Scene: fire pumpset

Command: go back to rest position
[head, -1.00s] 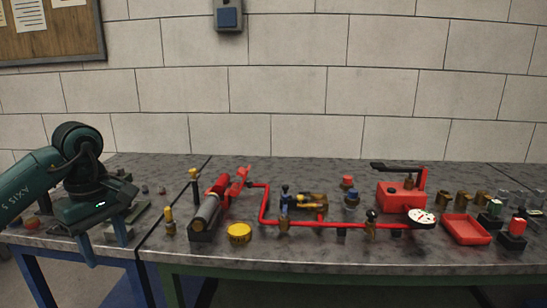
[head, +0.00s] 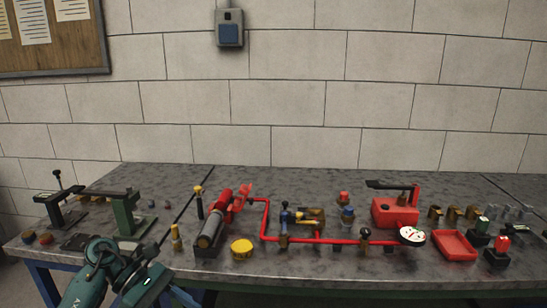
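My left arm (head: 97,270) comes in from the bottom left, low at the front edge of the workbench (head: 330,266). Its dark teal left gripper (head: 180,298) is at the bottom of the head view, partly cut off by the frame. Nothing shows held in it, but the gap between its fingers cannot be made out. My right arm and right gripper are not in view.
On the bench stand a green clamp-like fixture (head: 126,214), a red cylinder assembly (head: 215,218), a yellow cap (head: 242,249), red piping (head: 312,240), a red pump box (head: 396,212), a gauge (head: 412,236) and a red tray (head: 455,244). The bench's back strip is clear.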

